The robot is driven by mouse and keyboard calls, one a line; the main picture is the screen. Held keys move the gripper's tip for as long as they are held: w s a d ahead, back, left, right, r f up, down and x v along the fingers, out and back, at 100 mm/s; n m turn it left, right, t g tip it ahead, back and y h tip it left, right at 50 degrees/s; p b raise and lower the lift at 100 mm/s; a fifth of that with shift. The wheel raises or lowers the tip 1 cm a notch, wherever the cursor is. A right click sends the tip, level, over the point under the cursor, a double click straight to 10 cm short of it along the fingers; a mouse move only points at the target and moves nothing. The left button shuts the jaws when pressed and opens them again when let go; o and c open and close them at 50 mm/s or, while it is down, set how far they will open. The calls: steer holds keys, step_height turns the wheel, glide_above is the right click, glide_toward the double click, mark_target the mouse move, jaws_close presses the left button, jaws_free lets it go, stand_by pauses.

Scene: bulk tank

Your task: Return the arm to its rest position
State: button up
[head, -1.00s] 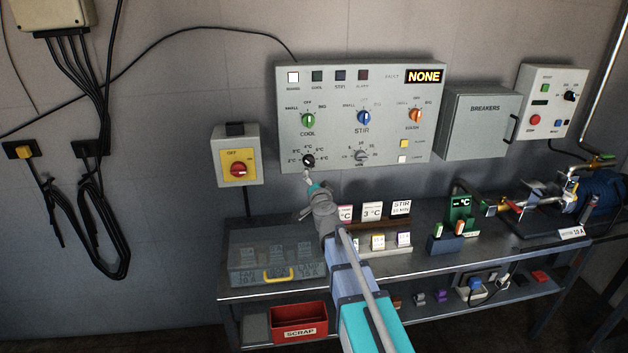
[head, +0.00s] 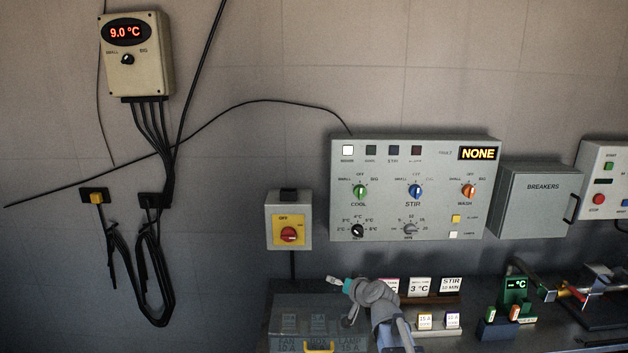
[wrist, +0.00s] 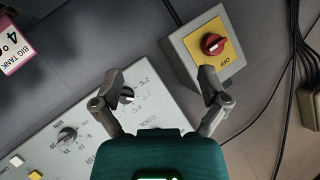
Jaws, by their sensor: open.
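My gripper (head: 338,282) is at the end of my arm, low in the head view, in front of the bench and below the grey control panel (head: 345,185). Its two fingers are spread with nothing between them; in the wrist view my gripper (wrist: 160,76) is open too. Beyond the fingers, the wrist view shows the panel's black dial knob (wrist: 127,96), which also shows in the head view (head: 357,231). My gripper looks apart from the panel and knob. The lower part of my arm runs out of the head view at the bottom.
A yellow switch box with a red knob (head: 289,234) hangs left of the panel. A breaker box (head: 541,205) is to the right. Label cards (head: 420,287) and a green display (head: 516,291) stand on the bench. Cables hang at left. A wall display (head: 127,32) reads 9.0 °C.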

steer(key=s+d+f+g+h+p, duration=0.1)
steer(key=s+d+f+g+h, duration=0.1)
steer(key=s, duration=0.5)
steer(key=s+d+f+g+h+p, duration=0.2)
steer(key=s+d+g, duration=0.2)
steer(key=s+g, duration=0.2)
steer(key=s+d+f+g+h+p, duration=0.1)
steer(key=s+d+f+g+h, duration=0.1)
steer(key=s, duration=0.8)
steer(key=shift+s+d+n+g+p, duration=0.2)
steer(key=shift+d+n+g+p, duration=0.15)
steer(key=shift+d+g, duration=0.4)
steer(key=shift+a+f, duration=0.1)
steer(key=shift+a, duration=0.1)
